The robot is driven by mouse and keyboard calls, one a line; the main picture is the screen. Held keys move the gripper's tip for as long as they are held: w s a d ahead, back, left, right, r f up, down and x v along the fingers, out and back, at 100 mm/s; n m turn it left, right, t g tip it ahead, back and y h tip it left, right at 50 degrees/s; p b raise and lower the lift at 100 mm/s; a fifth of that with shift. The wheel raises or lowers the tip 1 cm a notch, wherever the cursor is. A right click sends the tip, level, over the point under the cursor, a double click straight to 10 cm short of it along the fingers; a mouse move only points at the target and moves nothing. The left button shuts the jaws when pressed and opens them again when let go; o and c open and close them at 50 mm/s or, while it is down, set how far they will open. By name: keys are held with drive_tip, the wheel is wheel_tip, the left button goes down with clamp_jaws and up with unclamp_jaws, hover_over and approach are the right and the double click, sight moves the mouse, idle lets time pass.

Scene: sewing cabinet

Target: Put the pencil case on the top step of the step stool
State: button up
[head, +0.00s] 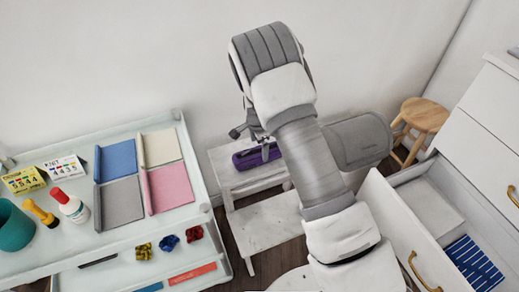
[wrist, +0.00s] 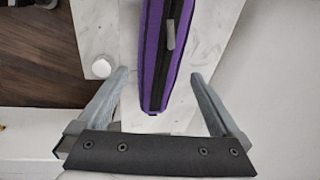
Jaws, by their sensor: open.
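The purple pencil case (head: 246,159), with a dark zip strip, lies on the white marbled top step of the step stool (head: 226,174). My gripper (head: 262,143) is at the case, and my arm hides part of this area in the head view. In the wrist view, my gripper (wrist: 158,78) is open, with one finger on each side of the pencil case (wrist: 152,85) and visible gaps between. The case's far end is cut off by the picture edge. The stool's white surface (wrist: 215,45) shows beneath it.
The stool's lower step (head: 262,225) is bare. A white cart (head: 115,243) with fabrics, bottles and a teal cup stands at left. A wooden stool (head: 423,115) is at the back right. An open drawer (head: 425,205) with a blue patterned item juts out at right.

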wheel_tip(320, 180, up, 8)
drive_tip(key=s+p, duration=0.1)
drive_tip(key=p, duration=0.1)
wheel_tip(320, 180, up, 11)
drive_tip(key=n, duration=0.2)
hover_over(259, 156)
drive_tip(key=s+d, duration=0.3)
drive_tip(key=s+d+r+n+t+y, duration=0.1)
drive_tip(key=s+d+r+n, duration=0.15)
drive_tip(key=r, duration=0.35)
drive_tip(key=s+d+r+n+y, duration=0.1)
drive_tip(key=s+d+r, duration=0.1)
drive_tip(key=s+r, duration=0.25)
drive_tip(key=s+d+r+n+t, duration=0.1)
drive_tip(key=s+d+r+n, duration=0.1)
drive_tip(key=s, duration=0.5)
drive_tip(key=s+d+r+n+h, duration=0.1)
drive_tip(key=s+d+r+n, duration=0.1)
drive_tip(key=s, duration=0.5)
drive_tip(key=s+d+r+n+t, duration=0.1)
drive_tip(key=s+d+r+n, duration=0.1)
drive_tip(key=s+r, duration=0.3)
drive_tip(key=shift+s+d+n+t+h, duration=0.35)
drive_tip(key=shift+s+n, duration=0.3)
drive_tip(key=shift+s, duration=0.45)
drive_tip(key=shift+r, duration=0.1)
